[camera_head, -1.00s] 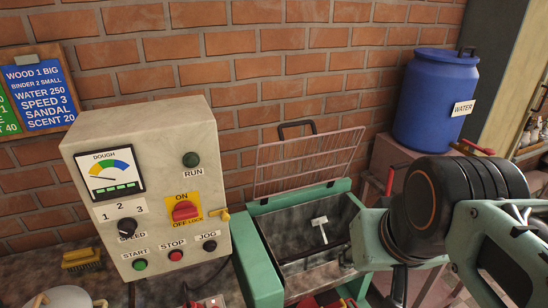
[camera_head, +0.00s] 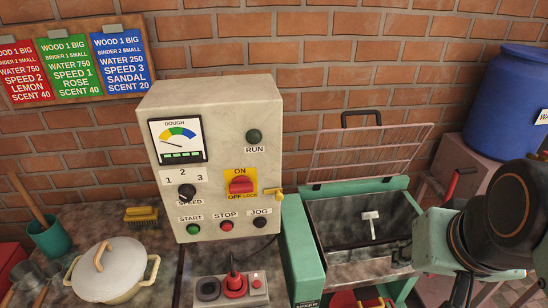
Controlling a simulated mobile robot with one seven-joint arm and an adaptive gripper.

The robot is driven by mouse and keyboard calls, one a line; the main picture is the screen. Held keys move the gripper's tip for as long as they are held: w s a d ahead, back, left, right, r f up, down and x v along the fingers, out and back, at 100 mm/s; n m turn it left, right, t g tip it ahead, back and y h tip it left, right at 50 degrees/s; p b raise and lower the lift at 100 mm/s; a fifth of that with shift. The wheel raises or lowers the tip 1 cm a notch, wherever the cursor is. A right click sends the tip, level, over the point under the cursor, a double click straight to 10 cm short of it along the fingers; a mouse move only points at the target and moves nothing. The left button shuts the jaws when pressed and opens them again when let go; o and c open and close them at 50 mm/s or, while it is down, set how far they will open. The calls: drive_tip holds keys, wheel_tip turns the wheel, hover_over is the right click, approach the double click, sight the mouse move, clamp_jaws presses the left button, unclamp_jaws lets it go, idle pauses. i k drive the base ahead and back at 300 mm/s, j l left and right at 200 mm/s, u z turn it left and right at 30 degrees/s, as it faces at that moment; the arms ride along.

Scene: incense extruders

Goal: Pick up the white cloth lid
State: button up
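A round pale lid (camera_head: 108,262) with a tan, wooden-looking handle sits on a cream two-handled pot (camera_head: 103,293) at the lower left. It is the only white lid I can make out, and I cannot tell whether it is cloth. Part of my arm, with dark round joints and a pale green link, shows at the right, in front of the mixer's right side and well away from the lid. I cannot make out my gripper's fingers in this view.
A control box (camera_head: 220,115) stands mid-bench, left of an open mixer trough (camera_head: 345,212) with a raised wire guard (camera_head: 372,155). A red-and-grey switch box (camera_head: 232,290) is in front. A blue drum (camera_head: 505,105) stands right.

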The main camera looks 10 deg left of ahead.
sight(112, 267)
drive_tip(key=u, duration=2.2)
drive_tip(key=i+j+z, duration=0.15)
